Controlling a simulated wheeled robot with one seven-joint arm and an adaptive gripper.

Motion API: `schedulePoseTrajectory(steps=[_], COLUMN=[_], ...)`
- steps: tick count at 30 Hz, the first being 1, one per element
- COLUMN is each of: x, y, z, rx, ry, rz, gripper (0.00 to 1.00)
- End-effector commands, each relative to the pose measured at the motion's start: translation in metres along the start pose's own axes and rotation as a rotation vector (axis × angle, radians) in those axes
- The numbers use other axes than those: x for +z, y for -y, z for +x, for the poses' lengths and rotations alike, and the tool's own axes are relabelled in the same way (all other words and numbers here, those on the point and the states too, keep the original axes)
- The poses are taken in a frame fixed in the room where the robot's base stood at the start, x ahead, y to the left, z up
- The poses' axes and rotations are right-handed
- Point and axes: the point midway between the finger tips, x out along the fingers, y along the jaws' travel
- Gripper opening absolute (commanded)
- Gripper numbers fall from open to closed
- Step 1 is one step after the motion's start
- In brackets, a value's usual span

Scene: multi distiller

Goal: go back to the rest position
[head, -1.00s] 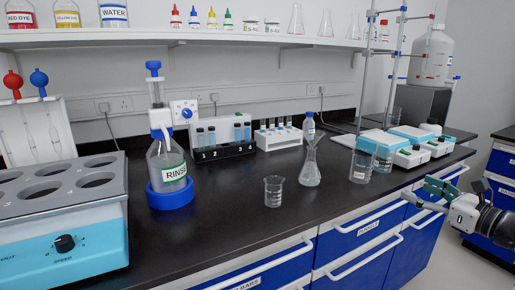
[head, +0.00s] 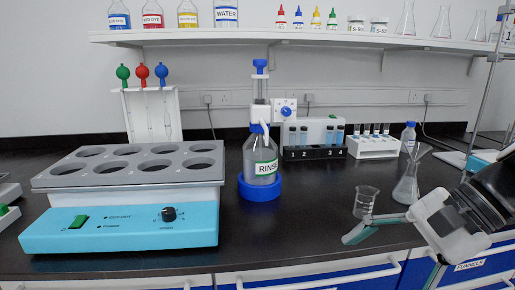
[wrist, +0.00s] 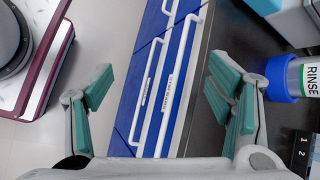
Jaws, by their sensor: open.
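My gripper (head: 382,220) shows at the right of the head view, by the front edge of the bench near the small beaker. In the wrist view my gripper (wrist: 162,95) is open, its teal finger pads wide apart with nothing between them. Below it are the blue drawers (wrist: 165,75) with white handles and the bench's front edge.
The RINSE bottle (head: 262,160) stands in a blue ring (head: 260,188) mid-bench. A teal-based heating block (head: 120,232) fills the left. Tube racks (head: 313,153) stand at the back. The black bench top (head: 310,220) between the bottle and beaker is clear.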

Motion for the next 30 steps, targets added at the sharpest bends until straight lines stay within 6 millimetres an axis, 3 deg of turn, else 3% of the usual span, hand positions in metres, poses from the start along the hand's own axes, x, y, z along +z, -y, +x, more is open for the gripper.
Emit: schedulePoseTrajectory(steps=[1,6,15,23,30], x=[0.019,0.056,0.068,0.063,0.078], y=[-0.012,-0.06,-0.115,-0.136,-0.116], z=[0.007,0.013,0.0,-0.015,-0.04], rx=[0.08,0.323,0.583,0.705,0.679], ry=[-0.019,-0.088,-0.196,-0.272,-0.302], rz=[-0.106,-0.432,-0.846,-1.081,-1.079], gripper=[0.74,0.74,0.74,0.74,0.74])
